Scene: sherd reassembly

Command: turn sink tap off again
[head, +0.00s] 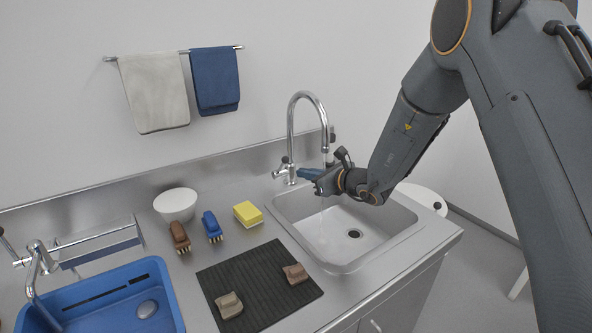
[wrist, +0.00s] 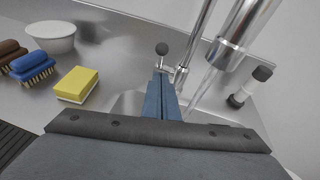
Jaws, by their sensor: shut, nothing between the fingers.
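The chrome sink tap (head: 291,125) has a tall curved neck, and its spout also shows large in the wrist view (wrist: 240,35). A lever with a dark ball end (wrist: 162,49) stands at the tap's base, left of the spout; the ball also shows in the head view (head: 285,159). A thin pale streak under the spout looks like running water (wrist: 203,92). My gripper (head: 301,173) is shut and empty, its blue fingers also in the wrist view (wrist: 163,82). The fingertips point at the lever's base and look close; I cannot tell if they touch.
A dark mat (head: 258,285) holds two brown sherds. A dark-capped pale cylinder (wrist: 250,86) is right of the spout.

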